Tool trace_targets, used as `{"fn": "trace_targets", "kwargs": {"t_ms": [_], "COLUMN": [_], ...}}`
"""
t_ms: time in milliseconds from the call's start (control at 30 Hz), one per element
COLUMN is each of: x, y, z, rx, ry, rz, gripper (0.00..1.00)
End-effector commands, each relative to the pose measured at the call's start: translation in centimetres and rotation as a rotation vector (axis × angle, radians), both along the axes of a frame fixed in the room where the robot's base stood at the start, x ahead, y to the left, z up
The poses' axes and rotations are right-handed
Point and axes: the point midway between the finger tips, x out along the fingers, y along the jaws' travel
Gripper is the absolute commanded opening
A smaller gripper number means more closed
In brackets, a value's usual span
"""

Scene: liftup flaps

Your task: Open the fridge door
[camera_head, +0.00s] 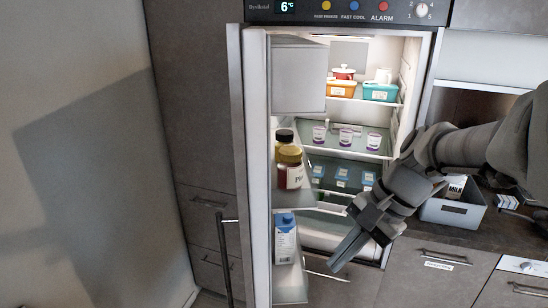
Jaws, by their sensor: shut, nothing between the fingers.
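The fridge door (238,130) stands wide open on the left, swung out toward me, with its inner shelves facing right. A long dark handle (228,262) shows low on its outer side. The door shelves hold jars (290,167) and a blue and white carton (285,238). The lit fridge interior (345,145) is in plain view. My gripper (338,266) is shut and empty, pointing down and left in front of the fridge's lower right part. It is to the right of the door and looks apart from it.
Inside the fridge are an orange tub (341,88), a teal tub (381,91) and several small cups and boxes. A grey bin (452,212) with a milk container stands on the counter at right. Drawers (432,262) lie below. A grey wall (75,150) is at left.

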Motion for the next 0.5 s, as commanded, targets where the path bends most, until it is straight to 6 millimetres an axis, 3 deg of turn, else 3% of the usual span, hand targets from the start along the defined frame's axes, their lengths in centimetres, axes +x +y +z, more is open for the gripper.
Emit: {"fn": "trace_targets", "kwargs": {"t_ms": [33, 200, 500], "x": [1.1, 4.6, 8.5], "y": [-0.2, -0.6, -1.5], "z": [-1.8, -5.2, -9.2], "rx": [0.043, 0.18, 0.32], "ry": [0.06, 0.238, 0.434], "rz": [-0.062, -0.267, -0.484], "gripper": [0.0, 0.0, 0.0]}}
